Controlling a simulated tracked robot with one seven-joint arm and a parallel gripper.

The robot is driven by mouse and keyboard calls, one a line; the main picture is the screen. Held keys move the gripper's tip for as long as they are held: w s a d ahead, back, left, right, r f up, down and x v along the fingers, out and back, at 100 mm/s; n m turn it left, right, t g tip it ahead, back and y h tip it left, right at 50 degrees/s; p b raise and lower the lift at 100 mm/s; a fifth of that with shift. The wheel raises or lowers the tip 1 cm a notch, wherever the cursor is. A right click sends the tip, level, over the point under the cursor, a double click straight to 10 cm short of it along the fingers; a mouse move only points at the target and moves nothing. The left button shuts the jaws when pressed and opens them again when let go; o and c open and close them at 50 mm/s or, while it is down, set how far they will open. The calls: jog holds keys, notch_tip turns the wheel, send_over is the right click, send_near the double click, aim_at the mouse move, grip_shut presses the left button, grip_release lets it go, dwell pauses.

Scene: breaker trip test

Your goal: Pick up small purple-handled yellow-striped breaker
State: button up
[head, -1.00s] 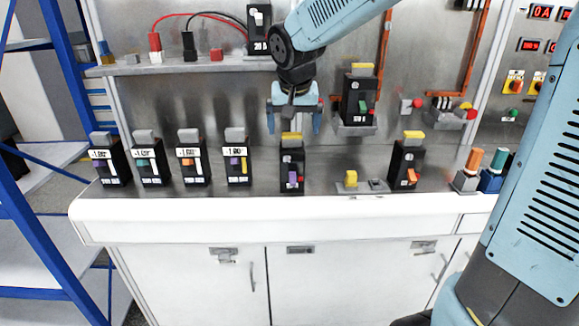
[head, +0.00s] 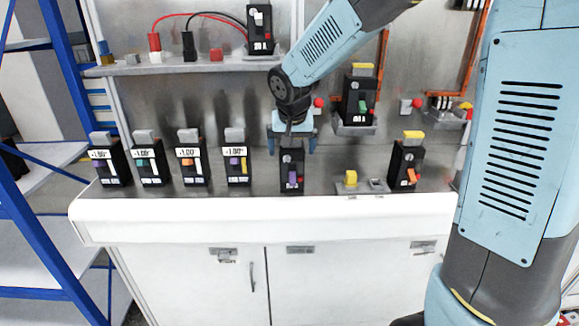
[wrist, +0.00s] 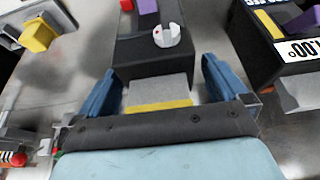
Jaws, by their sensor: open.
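A small black breaker (head: 291,172) with a purple handle stands upright at the middle of the bench top. In the wrist view this breaker (wrist: 150,58) has a white knob, a grey top block and a yellow stripe. My gripper (head: 291,148) points down over its top, jaws open. In the wrist view the blue fingers of my gripper (wrist: 160,66) stand one on each side of the breaker's top, apart from it. Contact cannot be told. Another breaker (head: 237,170) to the left has a purple handle, a yellow strip and a white label; it also shows in the wrist view (wrist: 258,45).
Further left stand breakers with teal (head: 146,170) and orange (head: 191,170) handles. To the right are a yellow-topped block (head: 351,181) and an orange-handled breaker (head: 404,165). A green-handled breaker (head: 358,98) sits on a wall bracket behind. A shelf (head: 180,66) crosses the back left.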

jog(key=shift+r, duration=0.1)
grip_shut()
dwell(0.8)
